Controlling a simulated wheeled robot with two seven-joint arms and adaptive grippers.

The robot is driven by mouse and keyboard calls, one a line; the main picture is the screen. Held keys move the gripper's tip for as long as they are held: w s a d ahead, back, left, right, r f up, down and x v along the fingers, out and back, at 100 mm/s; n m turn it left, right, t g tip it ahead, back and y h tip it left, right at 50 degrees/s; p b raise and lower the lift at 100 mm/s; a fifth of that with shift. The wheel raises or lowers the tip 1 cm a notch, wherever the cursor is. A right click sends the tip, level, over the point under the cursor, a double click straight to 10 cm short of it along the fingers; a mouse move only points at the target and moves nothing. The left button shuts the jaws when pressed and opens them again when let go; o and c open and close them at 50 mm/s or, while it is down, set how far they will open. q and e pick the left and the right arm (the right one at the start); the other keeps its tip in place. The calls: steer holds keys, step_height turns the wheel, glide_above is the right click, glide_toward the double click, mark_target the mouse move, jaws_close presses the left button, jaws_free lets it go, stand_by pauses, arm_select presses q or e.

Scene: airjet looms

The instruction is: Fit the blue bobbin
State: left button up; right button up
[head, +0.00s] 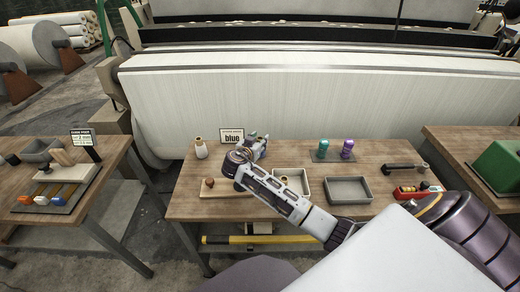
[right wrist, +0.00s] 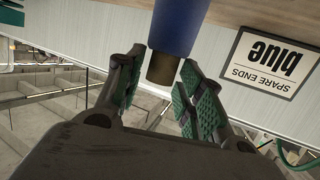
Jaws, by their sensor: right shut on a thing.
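My right gripper (head: 260,146) is over the back left part of the middle table, beside the "blue" sign (head: 231,136). In the right wrist view its two green-padded fingers (right wrist: 158,90) are shut on the blue bobbin (right wrist: 179,25), around its brown end (right wrist: 161,68). In the head view the bobbin is mostly hidden by the gripper, so I cannot tell whether it touches anything below. The sign also shows in the right wrist view (right wrist: 267,64), upside down. My left gripper is not in view.
A white cone (head: 201,149) stands left of the sign. Teal (head: 323,147) and purple (head: 348,147) bobbins stand at the back right. The loom's white cloth roll (head: 300,100) is behind the table.

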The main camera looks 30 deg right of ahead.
jaws_close()
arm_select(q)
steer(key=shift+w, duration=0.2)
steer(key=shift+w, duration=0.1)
arm_select(e)
steer(key=shift+r, duration=0.1)
steer(key=shift+r, duration=0.15)
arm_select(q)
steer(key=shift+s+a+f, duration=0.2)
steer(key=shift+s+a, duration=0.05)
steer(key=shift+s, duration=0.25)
arm_select(e)
step_height(320, 180, up, 28)
steer(key=shift+f, duration=0.25)
